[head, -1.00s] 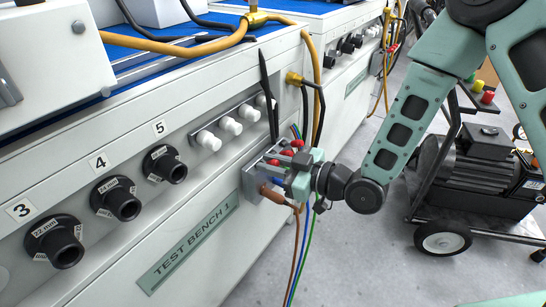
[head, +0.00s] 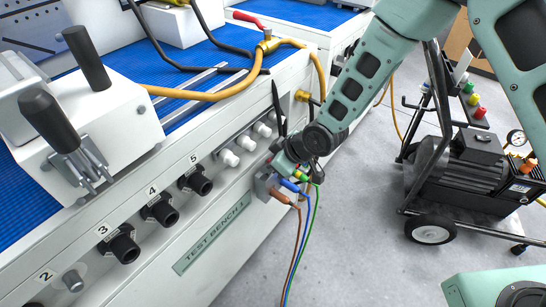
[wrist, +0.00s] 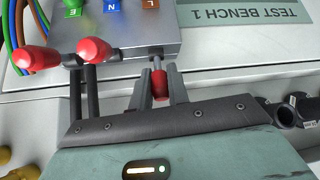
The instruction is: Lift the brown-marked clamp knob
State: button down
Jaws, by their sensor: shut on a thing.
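The clamp knob at the brown L label (wrist: 151,4) is a red knob (wrist: 160,86) on a grey stem, seen in the wrist view. My gripper (wrist: 161,88) is shut on it, with one grey finger on each side. Two more red knobs, at the green E label (wrist: 72,5) and the blue N label (wrist: 112,5), stick out on dark levers to the left of my fingers. In the head view the grey terminal box (head: 263,187) is on the bench front, with my gripper (head: 280,168) at it. My wrist hides the knobs there.
Brown, blue and green cables (head: 304,235) hang from the box to the floor. White knobs (head: 246,143) and black ports (head: 160,209) line the bench front. A wheeled motor cart (head: 465,185) stands to the right, with open floor between.

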jog(key=shift+w+a+h, duration=0.1)
jog(key=shift+h, duration=0.2)
dwell(0.4)
jog(key=c, duration=1.4)
grip_release()
jog(key=shift+o, duration=0.2)
jog(key=shift+p, duration=0.3)
jog(key=p+v, duration=0.3)
jog(key=v, duration=1.4)
jog(key=shift+w+r, duration=0.2)
jog(key=s+d+r+m+g+h+p, duration=0.1)
jog(key=s+d+r+m+h+p, duration=0.1)
jog(key=s+r+p, duration=0.4)
jog(key=s+d+r+m+g+h+p, duration=0.2)
jog(key=s+r+p, duration=0.4)
jog(key=s+r, duration=0.9)
notch_tip(320, 180, up, 3)
jog(key=shift+s+d+f+m+g+h, duration=0.1)
jog(key=shift+s+d+m+g+h, duration=0.25)
jog(key=shift+d+m+h, duration=0.55)
